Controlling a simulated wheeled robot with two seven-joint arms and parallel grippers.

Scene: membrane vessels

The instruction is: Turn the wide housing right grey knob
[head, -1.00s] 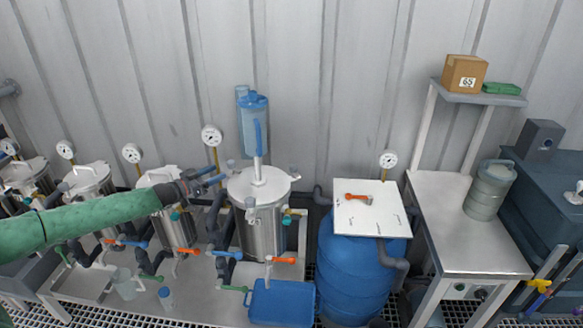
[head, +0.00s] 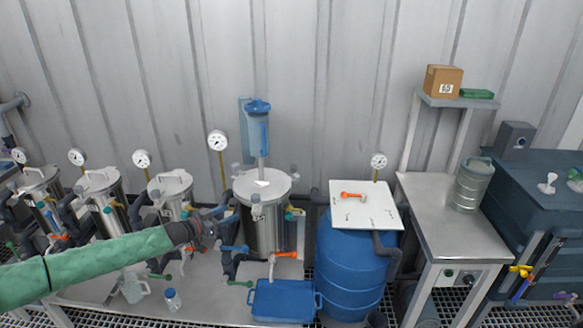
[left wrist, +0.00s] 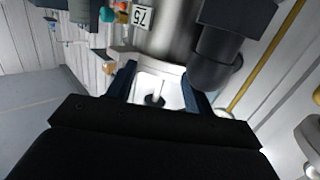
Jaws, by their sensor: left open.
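The wide housing (head: 264,228) is the largest steel vessel, with a pale lid, in the middle of the head view. A grey knob (head: 295,172) shows at the right of its lid, and another grey knob (head: 236,168) at the left. My left gripper (head: 222,211) is left of the wide housing, below its lid, far from the right knob. In the left wrist view the left gripper (left wrist: 160,88) is open. A white part with a dark hole shows between its fingers; I cannot tell whether they touch it. My right gripper is not in view.
Narrower steel vessels (head: 107,208) stand to the left. A blue drum (head: 350,262) with a white board on top stands to the right. Dark pipes, coloured valve handles and a gauge (head: 218,142) crowd the wide housing's left side.

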